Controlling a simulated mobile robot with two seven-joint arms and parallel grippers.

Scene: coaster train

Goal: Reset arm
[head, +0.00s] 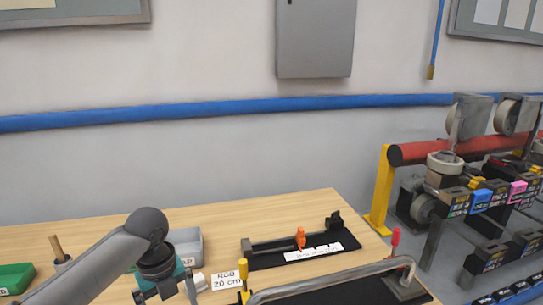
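My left arm comes in from the lower left, and its gripper (167,294) is at the bottom edge, over the front of the wooden table. Its fingertips are cut off by the frame, so its opening and anything between the fingers are hidden. My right arm and gripper are not in view.
The wooden table (250,208) holds a green bin (15,278), a grey bin (186,243), a "ROD 20 cm" label (226,280) and black fixtures with an orange clamp (301,238) and a curved metal rail (330,277). A coaster train (480,195) stands right. The table's back strip is clear.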

